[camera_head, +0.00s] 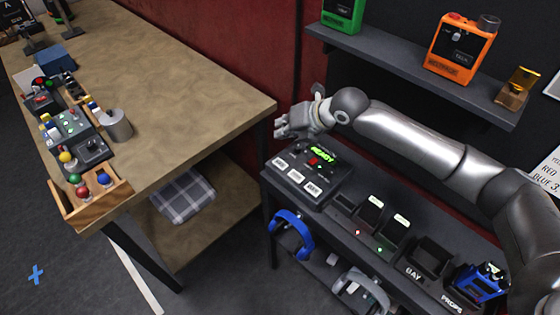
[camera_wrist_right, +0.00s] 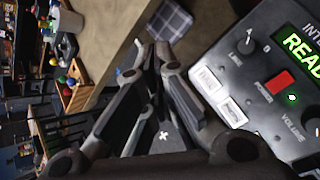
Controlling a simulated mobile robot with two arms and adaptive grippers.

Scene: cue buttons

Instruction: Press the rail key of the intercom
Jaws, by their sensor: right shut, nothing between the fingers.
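The intercom (camera_head: 322,178) is a dark box on the grey bench, with a green READY display, a red power switch and white labelled keys (camera_head: 296,175) along its front edge. The key labels are too small to read, so I cannot tell which is the rail key. In the right wrist view the intercom (camera_wrist_right: 262,128) fills the right side, with two white keys (camera_wrist_right: 232,111) showing. My right gripper (camera_head: 283,133) is shut and empty, above and behind the intercom's left end, apart from the keys. Its fingers (camera_wrist_right: 150,52) also show in the wrist view. My left gripper is out of view.
A wooden table (camera_head: 190,110) stands left with button boxes, a metal mug (camera_head: 116,126) and a wooden tray (camera_head: 95,205). Right of the intercom are dark holders, a bay bin (camera_head: 428,258) and a blue device (camera_head: 480,282). Blue headphones (camera_head: 290,232) hang from the bench front.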

